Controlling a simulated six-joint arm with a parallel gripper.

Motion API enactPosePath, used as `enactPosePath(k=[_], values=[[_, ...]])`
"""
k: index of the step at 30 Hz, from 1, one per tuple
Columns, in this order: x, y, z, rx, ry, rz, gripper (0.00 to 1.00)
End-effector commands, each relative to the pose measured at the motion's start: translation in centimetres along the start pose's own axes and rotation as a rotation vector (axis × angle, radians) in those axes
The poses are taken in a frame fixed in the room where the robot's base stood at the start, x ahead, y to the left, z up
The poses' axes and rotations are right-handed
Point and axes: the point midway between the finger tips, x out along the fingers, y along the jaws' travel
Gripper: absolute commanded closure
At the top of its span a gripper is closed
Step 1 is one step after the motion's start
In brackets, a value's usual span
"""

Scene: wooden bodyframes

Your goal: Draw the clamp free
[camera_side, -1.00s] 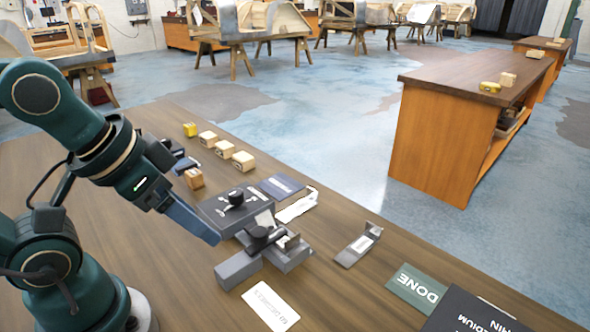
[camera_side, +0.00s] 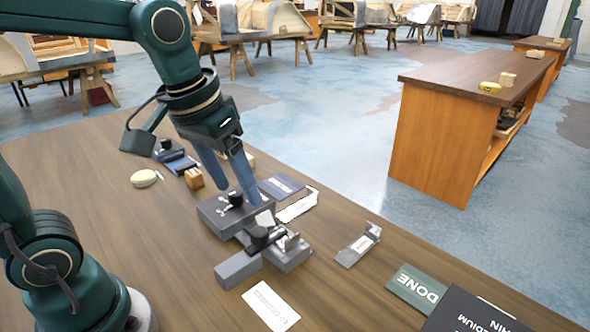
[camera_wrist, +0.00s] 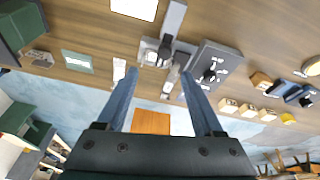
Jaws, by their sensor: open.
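A grey clamp-like fixture (camera_side: 285,257) stands on the bench, with a dark round knob (camera_side: 259,236), a metal fitting and a long grey block (camera_side: 238,269). I cannot tell which part is the clamp. The wrist view shows this fixture (camera_wrist: 149,45) beyond the fingertips, near the top middle. A grey box (camera_side: 215,217) with a black knob and white marks sits beside it; it is to the right in the wrist view (camera_wrist: 218,60). My gripper (camera_side: 240,194) is open and empty, pointing down above the grey box and the fixture. It also shows in the wrist view (camera_wrist: 158,76).
A small metal bracket (camera_side: 352,252) stands to the right. A white label card (camera_side: 270,305) lies in front. A green DONE card (camera_side: 416,287) and a dark sign (camera_side: 470,315) lie at the right. Wooden blocks (camera_side: 194,179) and a dark blue tool (camera_side: 177,160) are behind left.

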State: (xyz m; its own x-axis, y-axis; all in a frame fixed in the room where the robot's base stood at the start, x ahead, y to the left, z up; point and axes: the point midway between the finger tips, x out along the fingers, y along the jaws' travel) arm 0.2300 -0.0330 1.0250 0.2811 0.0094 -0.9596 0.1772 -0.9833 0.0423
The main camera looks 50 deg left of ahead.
Motion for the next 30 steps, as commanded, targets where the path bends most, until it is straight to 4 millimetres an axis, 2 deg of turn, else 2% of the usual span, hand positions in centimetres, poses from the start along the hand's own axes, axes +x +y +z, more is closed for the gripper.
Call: enactPosePath(k=[4, 9, 16, 27, 30], values=[[2.7, -0.1, -2.0, -0.043, -0.108, -0.022, 0.31], [5.8, -0.4, -3.0, -0.068, -0.206, -0.041, 0.31], [8.2, -0.8, -2.5, -0.077, -0.279, -0.054, 0.31], [12.2, -1.0, -1.2, -0.077, -0.286, -0.054, 0.31], [12.7, -1.0, -1.1, -0.077, -0.282, -0.054, 0.31]])
